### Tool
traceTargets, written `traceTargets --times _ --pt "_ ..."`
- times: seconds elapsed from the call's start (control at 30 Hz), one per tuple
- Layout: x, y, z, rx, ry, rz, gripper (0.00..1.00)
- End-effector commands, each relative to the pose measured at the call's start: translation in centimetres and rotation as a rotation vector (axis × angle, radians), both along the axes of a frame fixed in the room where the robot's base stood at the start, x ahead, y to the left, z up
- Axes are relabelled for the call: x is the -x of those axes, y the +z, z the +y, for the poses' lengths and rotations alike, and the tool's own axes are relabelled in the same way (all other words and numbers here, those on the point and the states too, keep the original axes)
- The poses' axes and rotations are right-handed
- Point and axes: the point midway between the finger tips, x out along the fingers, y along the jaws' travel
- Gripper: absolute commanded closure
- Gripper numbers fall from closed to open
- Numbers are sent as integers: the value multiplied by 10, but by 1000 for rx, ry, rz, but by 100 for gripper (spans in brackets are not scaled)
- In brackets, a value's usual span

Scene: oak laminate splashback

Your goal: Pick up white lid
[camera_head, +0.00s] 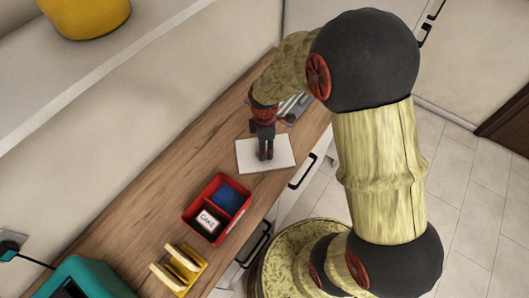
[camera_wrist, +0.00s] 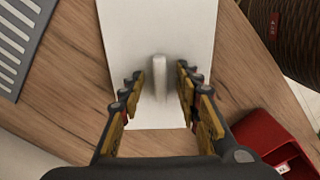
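The white lid (camera_head: 279,154) is a flat white rectangular panel lying on the wooden counter in the head view. In the wrist view the lid (camera_wrist: 190,30) runs up from the middle, with a raised white handle (camera_wrist: 160,75) near its centre. My gripper (camera_head: 265,156) points down over the lid. In the wrist view my gripper (camera_wrist: 160,88) is open, with one finger on each side of the handle and a gap to both. The handle is hidden behind the fingers in the head view.
A red divided box (camera_head: 230,181) with blue and labelled items stands in front of the lid. A yellow rack (camera_head: 190,262) and a teal appliance (camera_head: 85,277) stand nearer. A grey slotted tray (camera_wrist: 20,40) lies beside the lid. A shelf holds a yellow pot (camera_head: 85,15).

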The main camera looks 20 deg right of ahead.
Motion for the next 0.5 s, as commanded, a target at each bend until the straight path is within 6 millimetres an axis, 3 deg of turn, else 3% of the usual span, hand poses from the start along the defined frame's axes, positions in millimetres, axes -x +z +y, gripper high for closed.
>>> traceTargets --times 0.5 --pt "0 0 0 0 0 1 96"
